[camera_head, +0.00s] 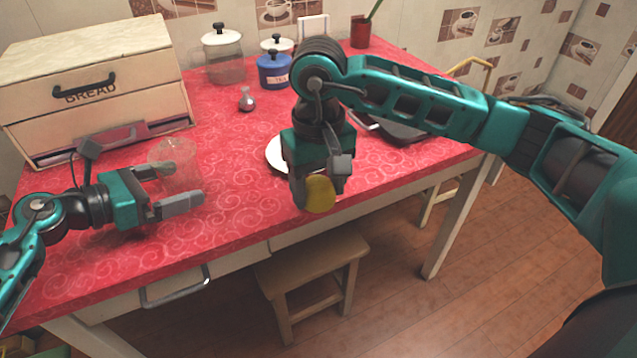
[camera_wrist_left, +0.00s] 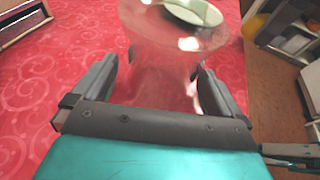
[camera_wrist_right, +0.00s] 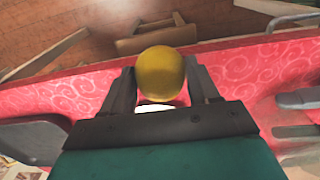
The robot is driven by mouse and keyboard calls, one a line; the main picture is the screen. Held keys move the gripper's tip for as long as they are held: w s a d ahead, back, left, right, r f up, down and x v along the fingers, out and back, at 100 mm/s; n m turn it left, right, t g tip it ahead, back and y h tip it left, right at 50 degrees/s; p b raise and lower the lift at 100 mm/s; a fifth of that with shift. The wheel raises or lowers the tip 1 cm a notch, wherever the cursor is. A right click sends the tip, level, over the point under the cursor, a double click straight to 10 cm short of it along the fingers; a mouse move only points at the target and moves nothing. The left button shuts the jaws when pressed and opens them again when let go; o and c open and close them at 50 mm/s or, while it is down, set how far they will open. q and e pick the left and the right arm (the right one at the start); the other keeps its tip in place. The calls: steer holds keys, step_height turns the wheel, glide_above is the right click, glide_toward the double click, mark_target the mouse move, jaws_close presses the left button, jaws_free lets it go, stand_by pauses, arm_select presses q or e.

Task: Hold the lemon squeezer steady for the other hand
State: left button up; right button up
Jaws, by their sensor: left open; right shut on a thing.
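The lemon squeezer appears to be the clear, see-through vessel with a flared rim (camera_head: 174,158) on the red counter at the left; it also shows in the left wrist view (camera_wrist_left: 165,35). Its outline is faint. My left gripper (camera_head: 180,186) is open, with its fingers on either side of the vessel's lower part. Whether either finger touches it, I cannot tell. My right gripper (camera_head: 322,186) is shut on a yellow lemon (camera_head: 320,195), held near the counter's front edge. The lemon shows between the fingers in the right wrist view (camera_wrist_right: 161,73).
A white plate (camera_head: 274,156) lies partly hidden behind my right gripper. A bread box (camera_head: 60,125) stands at the left. Glass and blue jars (camera_head: 273,72) stand at the back, with a small silver item (camera_head: 246,101) before them. A dark pan (camera_head: 400,130) is right; a stool (camera_head: 312,262) stands below.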

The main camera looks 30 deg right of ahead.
arm_select(q)
steer(key=shift+w+d+f, duration=0.1)
steer(key=shift+d, duration=0.3)
arm_select(e)
steer(key=shift+f, duration=0.2)
arm_select(q)
steer(key=c, duration=0.7)
arm_select(e)
steer(key=w+a+r, duration=0.4)
steer(key=a+r, duration=0.1)
steer(key=a, duration=0.1)
steer(key=w+a+r, duration=0.5)
steer(key=a, duration=0.1)
steer(key=w+a+r, duration=0.4)
steer(key=a+r, duration=0.1)
steer(key=a, duration=0.2)
steer(key=shift+w+r, duration=0.15)
steer(key=shift+w, duration=0.1)
steer(key=shift+a, duration=0.15)
